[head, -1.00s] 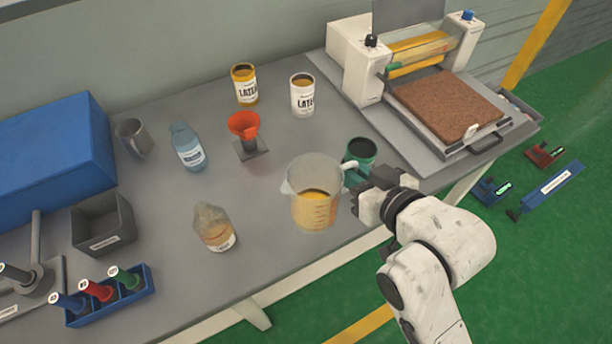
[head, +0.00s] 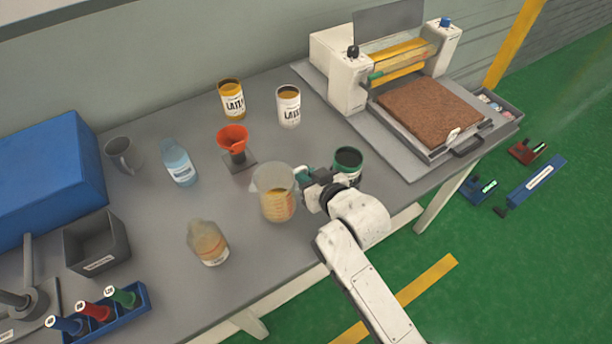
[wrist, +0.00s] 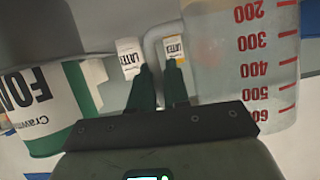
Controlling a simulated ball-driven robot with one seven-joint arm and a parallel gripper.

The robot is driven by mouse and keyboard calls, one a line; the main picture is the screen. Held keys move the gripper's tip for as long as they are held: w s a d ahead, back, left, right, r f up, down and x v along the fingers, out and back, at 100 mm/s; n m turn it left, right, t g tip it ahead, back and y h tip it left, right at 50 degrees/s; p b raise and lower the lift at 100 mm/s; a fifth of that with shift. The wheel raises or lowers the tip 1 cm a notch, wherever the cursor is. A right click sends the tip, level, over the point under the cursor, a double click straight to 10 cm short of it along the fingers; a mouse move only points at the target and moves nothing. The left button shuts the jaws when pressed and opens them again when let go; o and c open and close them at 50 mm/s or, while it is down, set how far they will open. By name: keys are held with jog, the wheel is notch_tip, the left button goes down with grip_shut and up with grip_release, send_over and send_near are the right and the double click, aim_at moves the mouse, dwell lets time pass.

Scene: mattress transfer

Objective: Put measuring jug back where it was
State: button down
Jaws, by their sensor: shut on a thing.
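The measuring jug (head: 276,194) is clear, with red marks and an amber content in its lower part. It looks upright over the front middle of the bench; I cannot tell if its base touches the top. My gripper (head: 308,180) is at its right side, shut on its handle. In the wrist view my gripper (wrist: 159,72) has the pale handle between its fingers, and the jug wall (wrist: 235,70) with red numbers is at the right. The handle is mostly hidden in the head view.
A green tin (head: 347,163) stands close right of my gripper. Two latex tins (head: 289,106) (head: 231,99) stand at the back. Bench (head: 170,225) is bare between bottles.

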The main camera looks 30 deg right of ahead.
jog(key=shift+f, duration=0.55)
jog(key=c, duration=1.1)
grip_release()
jog(key=shift+f, duration=0.1)
jog(key=b+v, duration=0.1)
jog(key=v, duration=1.1)
jog(key=s+d+f+g, duration=0.1)
jog(key=s+f+g, duration=0.4)
jog(key=s, duration=0.4)
jog(key=s+d+f+g, duration=0.2)
jog(key=s+f+g, duration=0.4)
jog(key=s, duration=0.3)
jog(key=shift+s+f+g, duration=0.25)
jog(key=shift+s+g, duration=0.05)
jog(key=shift+g, duration=0.4)
jog(key=shift+d, duration=0.1)
